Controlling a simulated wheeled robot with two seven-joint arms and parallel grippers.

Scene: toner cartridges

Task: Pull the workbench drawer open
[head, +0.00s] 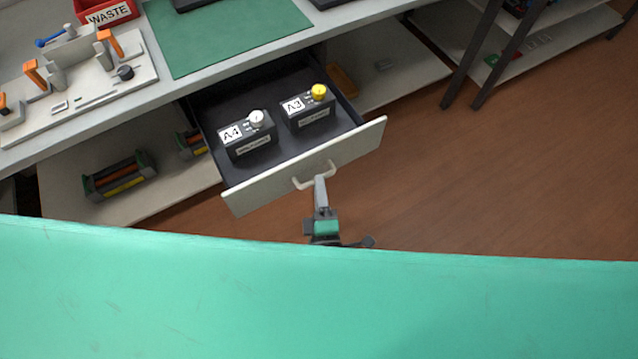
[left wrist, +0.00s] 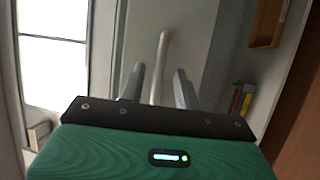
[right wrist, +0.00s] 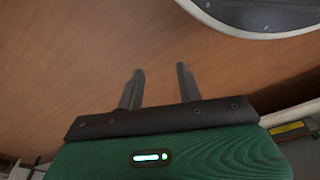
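The workbench drawer (head: 290,172) stands pulled out, its dark inside showing. Its pale bar handle (head: 302,184) is on the front panel. My left gripper (head: 320,182) is at the handle. In the left wrist view the handle (left wrist: 161,60) runs between the two spread fingers (left wrist: 158,88), with a gap visible on each side; whether either finger touches it I cannot tell. My right gripper (right wrist: 160,88) is open and empty over the brown floor; it is not seen in the head view.
In the drawer stand two dark cartridges, A4 (head: 250,142) with a white cap and A3 (head: 312,112) with a yellow cap. The bench top carries a green mat (head: 225,35), a tool holder (head: 75,85) and a red waste bin (head: 105,12). Floor to the drawer's right is clear.

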